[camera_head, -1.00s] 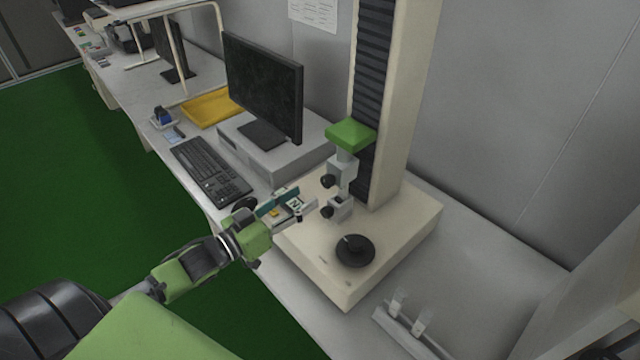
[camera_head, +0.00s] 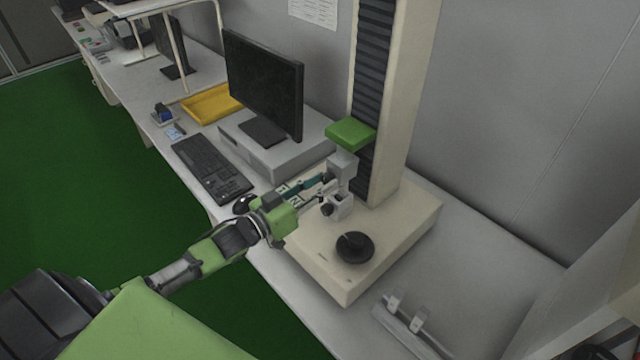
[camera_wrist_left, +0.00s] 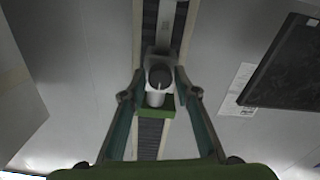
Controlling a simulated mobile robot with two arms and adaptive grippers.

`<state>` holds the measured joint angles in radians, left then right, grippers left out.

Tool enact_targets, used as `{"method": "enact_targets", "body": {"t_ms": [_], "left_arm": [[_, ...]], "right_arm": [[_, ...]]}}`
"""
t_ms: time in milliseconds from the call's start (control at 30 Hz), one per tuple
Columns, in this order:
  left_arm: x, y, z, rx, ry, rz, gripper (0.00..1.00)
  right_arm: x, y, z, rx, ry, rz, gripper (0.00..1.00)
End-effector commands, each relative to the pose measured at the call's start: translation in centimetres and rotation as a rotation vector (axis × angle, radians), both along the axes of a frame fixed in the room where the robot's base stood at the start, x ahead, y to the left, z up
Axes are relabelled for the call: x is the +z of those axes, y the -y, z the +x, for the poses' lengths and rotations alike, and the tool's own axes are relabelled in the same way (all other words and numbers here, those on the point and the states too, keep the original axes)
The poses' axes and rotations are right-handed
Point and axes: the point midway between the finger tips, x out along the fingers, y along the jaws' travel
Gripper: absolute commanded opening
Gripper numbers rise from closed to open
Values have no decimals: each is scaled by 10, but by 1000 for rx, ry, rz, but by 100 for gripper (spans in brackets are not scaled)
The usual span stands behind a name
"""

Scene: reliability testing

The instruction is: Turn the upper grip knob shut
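The upper grip (camera_head: 343,168) is a grey block hanging under the green crosshead (camera_head: 351,134) of the testing machine. Its black round upper grip knob shows in the left wrist view (camera_wrist_left: 160,75), between the fingers; in the head view it is mostly hidden by the fingertips. My left gripper (camera_head: 322,186) is open, its teal fingers reaching to the upper grip. In the left wrist view the fingers (camera_wrist_left: 158,88) stand on either side of the knob with gaps, and nothing is held. The lower grip (camera_head: 341,207) with its black knob (camera_head: 327,210) sits just below. My right gripper is not seen.
The machine's pale base (camera_head: 390,250) carries a black round disc (camera_head: 355,247). The machine's column (camera_head: 398,110) rises behind the grips. A monitor (camera_head: 262,85), a keyboard (camera_head: 210,168) and a yellow tray (camera_head: 210,103) are to the left. A small rack (camera_head: 408,325) lies in front, right.

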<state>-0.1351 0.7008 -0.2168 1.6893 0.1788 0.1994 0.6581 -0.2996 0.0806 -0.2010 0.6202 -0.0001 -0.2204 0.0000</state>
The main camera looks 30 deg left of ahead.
Motion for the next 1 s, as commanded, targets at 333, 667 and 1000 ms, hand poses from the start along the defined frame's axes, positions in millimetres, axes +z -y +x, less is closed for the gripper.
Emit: {"method": "enact_targets", "body": {"t_ms": [333,667,1000], "left_arm": [[0,0,0,0,3,8,2],[0,0,0,0,49,138,2],[0,-1,0,1,150,424,2]], "right_arm": [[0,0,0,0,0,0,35],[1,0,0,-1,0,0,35],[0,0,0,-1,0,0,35]]}}
